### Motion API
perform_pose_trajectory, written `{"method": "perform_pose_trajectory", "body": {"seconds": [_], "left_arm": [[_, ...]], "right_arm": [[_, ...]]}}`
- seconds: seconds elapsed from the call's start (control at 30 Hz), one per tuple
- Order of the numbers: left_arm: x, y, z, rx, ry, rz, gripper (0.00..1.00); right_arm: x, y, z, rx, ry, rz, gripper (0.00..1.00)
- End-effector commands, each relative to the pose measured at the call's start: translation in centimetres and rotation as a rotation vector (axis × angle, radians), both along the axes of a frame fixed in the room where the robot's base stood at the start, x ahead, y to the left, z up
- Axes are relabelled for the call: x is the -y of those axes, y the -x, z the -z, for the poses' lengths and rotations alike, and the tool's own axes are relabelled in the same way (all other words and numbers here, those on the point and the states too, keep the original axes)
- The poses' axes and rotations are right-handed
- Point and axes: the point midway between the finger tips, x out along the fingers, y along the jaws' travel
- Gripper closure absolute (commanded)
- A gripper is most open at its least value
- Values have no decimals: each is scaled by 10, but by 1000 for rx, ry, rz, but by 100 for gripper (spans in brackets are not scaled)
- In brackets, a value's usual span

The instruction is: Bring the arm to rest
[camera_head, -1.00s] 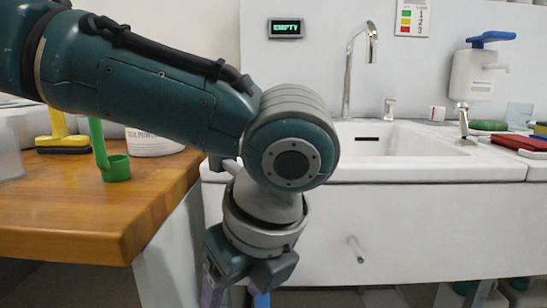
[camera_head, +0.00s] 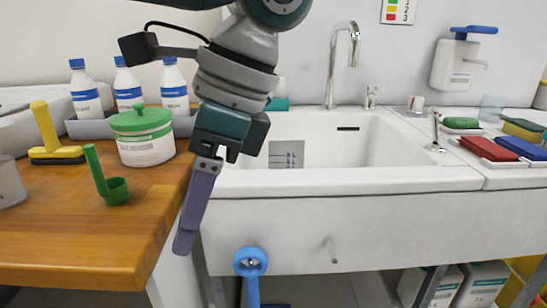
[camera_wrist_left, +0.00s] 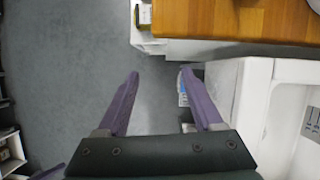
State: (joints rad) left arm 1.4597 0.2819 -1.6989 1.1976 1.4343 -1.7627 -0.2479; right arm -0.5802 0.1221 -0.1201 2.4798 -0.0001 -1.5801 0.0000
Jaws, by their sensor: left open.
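My left gripper (camera_head: 184,246) hangs from the arm that comes in at the top of the head view. It points down just in front of the counter's right end, left of the sink. One purple finger shows there; the other is hidden behind it or in line with it. In the left wrist view the two purple fingers of this gripper (camera_wrist_left: 160,75) stand wide apart with nothing between them, over grey floor. A purple strip at the bottom left edge of the wrist view may be part of my right gripper; too little shows to tell its state.
The wooden counter (camera_head: 100,240) holds a green-lidded tub (camera_head: 143,148), a green scoop (camera_head: 117,190), a yellow brush (camera_head: 46,130) and white bottles (camera_head: 173,90). The white sink (camera_head: 400,178) is right. A blue ring-shaped object (camera_head: 250,262) is below its front.

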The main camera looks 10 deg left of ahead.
Motion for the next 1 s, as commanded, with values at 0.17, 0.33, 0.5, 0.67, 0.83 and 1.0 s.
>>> {"method": "perform_pose_trajectory", "body": {"seconds": [0.17,0.33,0.5,0.67,0.83,1.0], "left_arm": [[46,36,20,-44,117,105,32],[120,93,27,-39,372,174,32],[169,128,2,39,629,61,32],[172,136,-28,163,775,-193,32],[125,138,-47,318,766,-515,32],[61,151,-54,444,650,-746,32]], "right_arm": [[0,0,-24,-1,-1,0,43],[0,1,-56,-2,-1,1,43],[0,1,-86,-1,-2,1,43],[0,0,-114,0,-2,1,43],[0,0,-139,1,-3,1,43],[-1,0,-155,1,-3,1,43]]}}
